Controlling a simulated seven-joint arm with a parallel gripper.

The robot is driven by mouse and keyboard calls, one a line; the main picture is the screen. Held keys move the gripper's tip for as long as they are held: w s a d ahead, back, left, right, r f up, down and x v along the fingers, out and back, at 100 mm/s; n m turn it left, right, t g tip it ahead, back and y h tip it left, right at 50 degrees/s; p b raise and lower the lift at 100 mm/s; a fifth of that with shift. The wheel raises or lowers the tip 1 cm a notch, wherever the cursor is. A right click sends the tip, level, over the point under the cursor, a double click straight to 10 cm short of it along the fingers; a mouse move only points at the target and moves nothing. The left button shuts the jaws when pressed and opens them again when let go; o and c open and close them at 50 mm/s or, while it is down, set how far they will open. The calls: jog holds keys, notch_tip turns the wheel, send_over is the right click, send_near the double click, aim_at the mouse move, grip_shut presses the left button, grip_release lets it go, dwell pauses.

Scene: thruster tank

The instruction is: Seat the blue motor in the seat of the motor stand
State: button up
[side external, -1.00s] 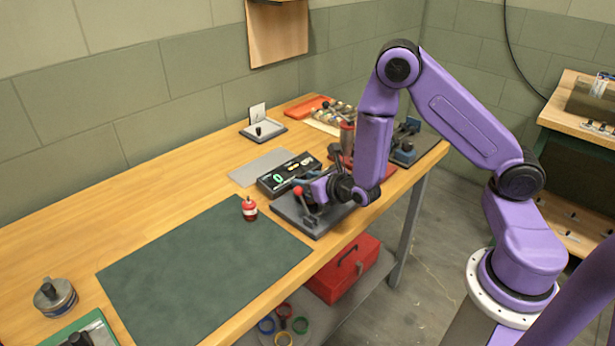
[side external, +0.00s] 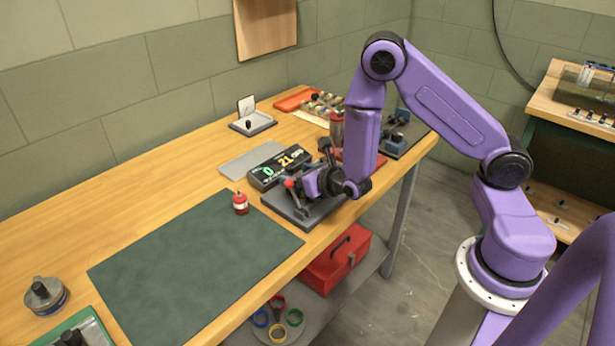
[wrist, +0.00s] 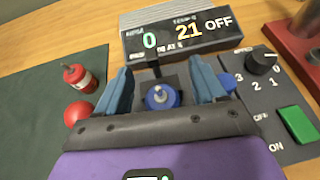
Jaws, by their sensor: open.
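The blue motor (wrist: 162,97) is between my fingers in the wrist view, with its silver shaft toward the camera. My gripper (wrist: 163,88) is open, and a gap shows between the motor and each finger. The motor stand (side external: 285,206) is the dark grey base under my gripper in the side view; its dark plate (wrist: 290,152) also shows in the wrist view. The motor is at the stand's middle, but I cannot tell how deep it sits. My gripper (side external: 305,188) hides it in the side view. A small blue part (wrist: 228,81) shows behind the right finger.
A red-knobbed lever (wrist: 78,113) is left of my gripper. A display (wrist: 184,38) reading 0, 21 and OFF is behind. A dial (wrist: 262,62) and green button (wrist: 297,124) are right.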

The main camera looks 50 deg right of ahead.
jog(key=v, duration=1.1)
jog(key=shift+s, duration=0.35)
jog(key=shift+r, duration=0.15)
jog(key=s+d+r+m+g+h, duration=0.4)
jog(key=s+d+r+m+h, duration=0.25)
jog(key=m, duration=0.55)
jog(key=s+a+r+m+g+y, duration=0.2)
jog(key=s+a+m+g+y, duration=0.6)
jog(key=s, duration=0.7)
jog(key=a+m+g, duration=0.1)
jog(key=a+m, duration=0.1)
jog(key=a, duration=0.1)
jog(key=shift+s+r, duration=0.2)
